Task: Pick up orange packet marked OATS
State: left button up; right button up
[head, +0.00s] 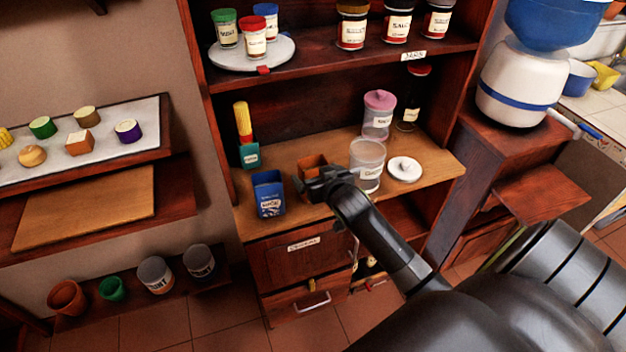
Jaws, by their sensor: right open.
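An orange-brown packet (312,162) stands on the light wood shelf of the cabinet, right of a blue box (268,192). Only its upper part shows clearly; my right gripper hides the lower part, and no marking on it can be read. My right gripper (301,185) is open, with its fingers in front of the packet, between it and the camera. Whether the fingers touch the packet or stand around it cannot be told. My left gripper is out of view.
A clear jar (367,165) stands just right of my right gripper, with a white lid (404,168) beside it. A drawer front (301,262) lies below the shelf.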

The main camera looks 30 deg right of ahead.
aim_at(310, 168)
jog(key=shift+f+p+x, duration=0.2)
jog(key=shift+p+x, duration=0.05)
jog(key=shift+x, duration=1.35)
jog(key=shift+f+p+x, duration=0.2)
jog(key=shift+p+x, duration=0.05)
jog(key=shift+x, duration=1.3)
jog(key=shift+s+d, duration=0.15)
jog(key=shift+d, duration=0.05)
jog(key=c, duration=1.2)
